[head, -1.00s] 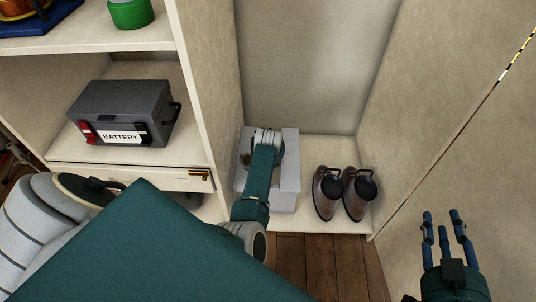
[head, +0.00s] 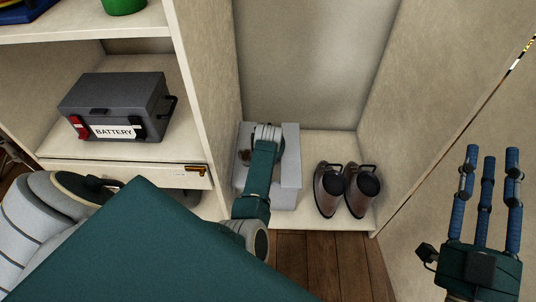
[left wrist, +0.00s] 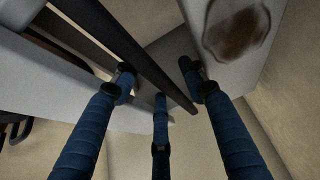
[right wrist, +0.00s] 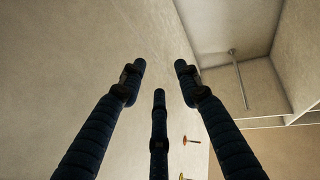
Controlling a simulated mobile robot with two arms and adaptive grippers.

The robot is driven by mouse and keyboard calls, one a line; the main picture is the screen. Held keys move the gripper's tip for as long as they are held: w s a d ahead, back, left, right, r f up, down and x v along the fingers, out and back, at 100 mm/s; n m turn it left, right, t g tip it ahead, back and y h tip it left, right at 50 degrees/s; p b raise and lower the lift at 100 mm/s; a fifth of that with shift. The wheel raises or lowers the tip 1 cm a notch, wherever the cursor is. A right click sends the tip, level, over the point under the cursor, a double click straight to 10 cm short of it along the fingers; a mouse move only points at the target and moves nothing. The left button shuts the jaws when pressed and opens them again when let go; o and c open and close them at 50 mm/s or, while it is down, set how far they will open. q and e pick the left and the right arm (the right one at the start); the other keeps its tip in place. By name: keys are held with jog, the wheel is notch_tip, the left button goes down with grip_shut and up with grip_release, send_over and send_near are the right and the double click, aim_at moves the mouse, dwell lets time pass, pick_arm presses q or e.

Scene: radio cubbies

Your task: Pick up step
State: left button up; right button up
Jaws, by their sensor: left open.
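The step (head: 290,165) is a light grey block-like thing on the floor of the tall cubby, against its left side. My left arm reaches down over it and hides part of its top. My left gripper is hidden in the head view. In the left wrist view its blue fingers (left wrist: 160,85) are apart, close to grey surfaces (left wrist: 175,48) that look like the step, with a dark bar (left wrist: 135,50) running between and beyond them. Contact cannot be told. My right gripper (head: 488,155) is open and empty at the right, away from the step; its fingers also show spread in the right wrist view (right wrist: 160,80).
A pair of brown shoes (head: 328,190) stands right of the step. A grey battery box (head: 115,105) sits on the left shelf above a drawer (head: 130,175). The cubby's divider wall (head: 205,100) is close left of the step. Wooden floor (head: 320,260) lies in front.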

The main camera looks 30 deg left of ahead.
pick_arm(q)
jog(key=shift+f, duration=0.25)
pick_arm(e)
jog(key=shift+w+f+g+h, duration=0.3)
jog(key=shift+f, duration=0.5)
dwell(0.4)
pick_arm(q)
jog(key=shift+c, duration=0.5)
grip_shut()
jog(key=shift+w+r, duration=0.15)
pick_arm(e)
jog(key=shift+r, duration=0.1)
